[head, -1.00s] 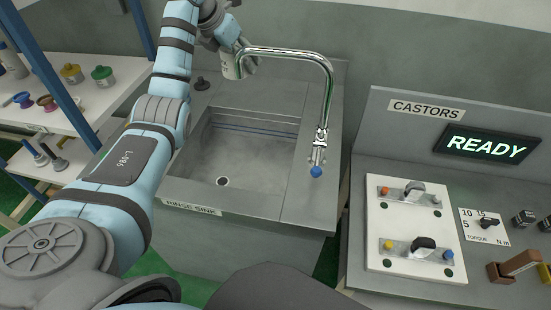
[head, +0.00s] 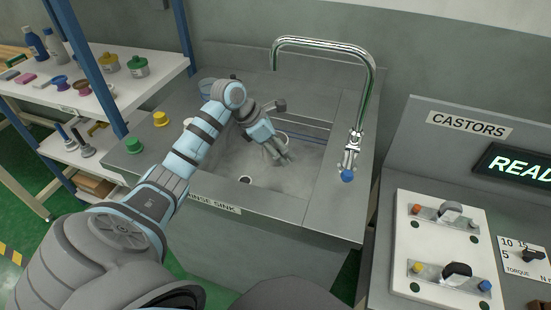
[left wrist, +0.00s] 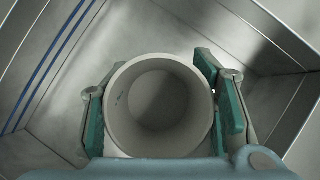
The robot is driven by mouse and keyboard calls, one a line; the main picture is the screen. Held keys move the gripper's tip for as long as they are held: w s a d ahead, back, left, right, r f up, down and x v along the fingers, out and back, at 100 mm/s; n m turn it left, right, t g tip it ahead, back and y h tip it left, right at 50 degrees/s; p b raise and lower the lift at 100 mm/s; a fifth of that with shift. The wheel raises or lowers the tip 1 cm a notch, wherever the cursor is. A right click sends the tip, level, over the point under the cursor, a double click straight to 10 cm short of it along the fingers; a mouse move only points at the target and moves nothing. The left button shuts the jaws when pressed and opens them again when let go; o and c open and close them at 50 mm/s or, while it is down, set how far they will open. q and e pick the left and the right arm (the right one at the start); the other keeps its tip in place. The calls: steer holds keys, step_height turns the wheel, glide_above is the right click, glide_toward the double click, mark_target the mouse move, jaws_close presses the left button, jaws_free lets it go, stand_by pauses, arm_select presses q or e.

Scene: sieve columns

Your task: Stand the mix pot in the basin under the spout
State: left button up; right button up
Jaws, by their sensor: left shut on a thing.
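The mix pot (left wrist: 160,100) is a pale grey open cylinder, empty inside, seen from above in the left wrist view. My left gripper (head: 277,151) is shut on it, with one green-padded finger on each side. In the head view the gripper reaches down into the basin (head: 215,160), and only a bit of the pot's pale rim shows behind it. I cannot tell whether the pot touches the basin floor. The chrome spout (head: 322,42) arches over the basin, its open end above the gripper. My right gripper is out of view.
A blue-tipped tap (head: 347,175) stands on the sink's right ledge. Yellow (head: 160,119) and green (head: 134,145) caps sit on the left ledge. A drain (head: 245,180) shows in the basin's clear front part. A shelf with jars is at left.

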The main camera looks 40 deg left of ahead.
arm_select(q)
step_height(320, 180, down, 9)
steer(key=shift+r+b, duration=0.2)
steer(key=shift+b, duration=0.45)
steer(key=shift+f, duration=0.2)
steer(key=o, duration=1.3)
steer(key=shift+r, duration=0.1)
